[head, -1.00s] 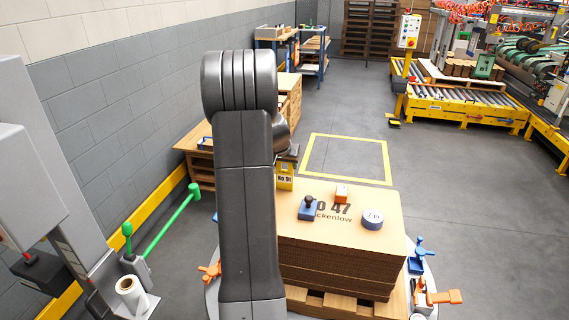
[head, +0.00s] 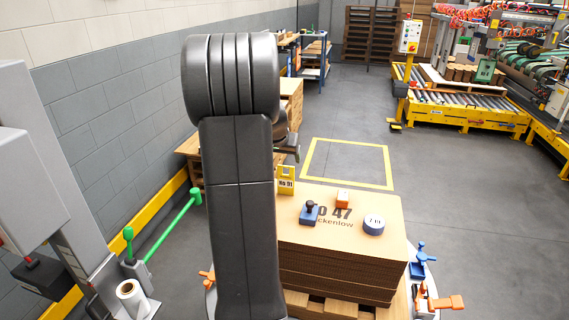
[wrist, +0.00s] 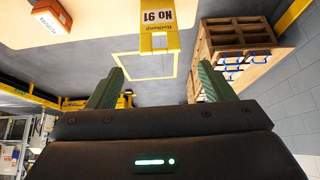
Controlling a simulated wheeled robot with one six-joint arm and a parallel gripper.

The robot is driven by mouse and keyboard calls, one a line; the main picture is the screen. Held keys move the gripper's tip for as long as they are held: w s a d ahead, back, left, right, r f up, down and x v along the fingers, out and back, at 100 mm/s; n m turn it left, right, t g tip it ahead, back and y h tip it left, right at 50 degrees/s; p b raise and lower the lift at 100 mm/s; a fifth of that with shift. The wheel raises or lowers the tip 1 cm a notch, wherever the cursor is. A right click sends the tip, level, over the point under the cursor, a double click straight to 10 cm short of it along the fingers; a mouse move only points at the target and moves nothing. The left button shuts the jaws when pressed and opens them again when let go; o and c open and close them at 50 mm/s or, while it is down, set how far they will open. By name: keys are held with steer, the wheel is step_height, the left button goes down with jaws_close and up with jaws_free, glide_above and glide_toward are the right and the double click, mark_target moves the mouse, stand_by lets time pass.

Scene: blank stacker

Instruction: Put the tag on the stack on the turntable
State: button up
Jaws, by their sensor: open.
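The yellow tag (head: 286,181) with a white "No 91" label stands at the far left corner of the cardboard stack (head: 340,262). It also shows upside down in the wrist view (wrist: 159,42), beyond my fingertips and between their lines. My gripper (wrist: 159,78) is open, with two green fingers apart and nothing between them. In the head view my arm hides most of the gripper; a dark part of it shows just above the tag. The stack sits on a pallet on the round turntable (head: 434,290). I cannot tell exactly how the tag rests on the stack.
Blue and orange clamps (head: 445,302) stand at the turntable's right. A green-handled bar (head: 168,228) is at left. The yellow-outlined floor square (head: 347,163) is clear.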

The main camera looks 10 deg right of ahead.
mark_target(286, 167)
steer(key=v, duration=0.3)
steer(key=shift+s+r, duration=0.2)
steer(key=shift+r, duration=0.1)
steer(key=shift+w+f, duration=0.1)
steer(key=x, duration=1.2)
steer(key=shift+f, duration=0.15)
steer(key=shift+r, duration=1.2)
steer(key=shift+f, duration=0.1)
